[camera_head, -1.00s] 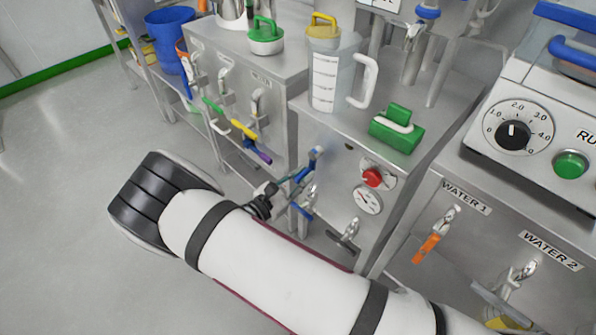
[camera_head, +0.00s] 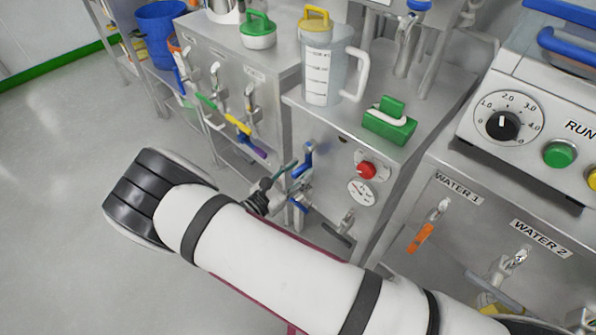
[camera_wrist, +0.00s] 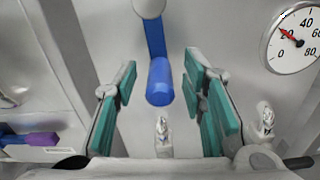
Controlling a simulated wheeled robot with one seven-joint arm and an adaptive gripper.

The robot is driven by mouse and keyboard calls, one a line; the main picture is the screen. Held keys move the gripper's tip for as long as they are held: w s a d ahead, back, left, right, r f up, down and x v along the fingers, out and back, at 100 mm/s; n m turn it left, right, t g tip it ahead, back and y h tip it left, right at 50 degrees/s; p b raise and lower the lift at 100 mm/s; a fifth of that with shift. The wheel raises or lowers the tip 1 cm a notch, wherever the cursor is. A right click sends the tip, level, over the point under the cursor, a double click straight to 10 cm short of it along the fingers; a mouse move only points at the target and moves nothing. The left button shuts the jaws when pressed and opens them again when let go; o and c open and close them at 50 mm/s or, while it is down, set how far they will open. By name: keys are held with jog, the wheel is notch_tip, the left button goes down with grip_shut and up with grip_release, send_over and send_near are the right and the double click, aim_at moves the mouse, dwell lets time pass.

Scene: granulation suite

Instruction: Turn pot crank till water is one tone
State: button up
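The blue crank (camera_head: 303,160) is on the front of the steel pot cabinet (camera_head: 325,190). It shows large in the wrist view (camera_wrist: 160,82), its grip pointing down from a bent arm. My gripper (camera_head: 283,178) is at the crank. In the wrist view its teal finger pads (camera_wrist: 162,90) are spread on either side of the blue grip, with gaps visible on both sides. My arm hides part of the cabinet's lower front. No water surface shows, so its tone cannot be told.
A red knob (camera_head: 366,169) and a gauge (camera_head: 361,193) sit right of the crank; the gauge also shows in the wrist view (camera_wrist: 294,40). Below are taps, one blue-handled (camera_head: 298,203). A clear jug (camera_head: 322,75) and green-handled block (camera_head: 389,122) stand on top. Floor at left is clear.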

jog(key=shift+a, duration=0.1)
jog(key=v, duration=1.2)
dwell(0.9)
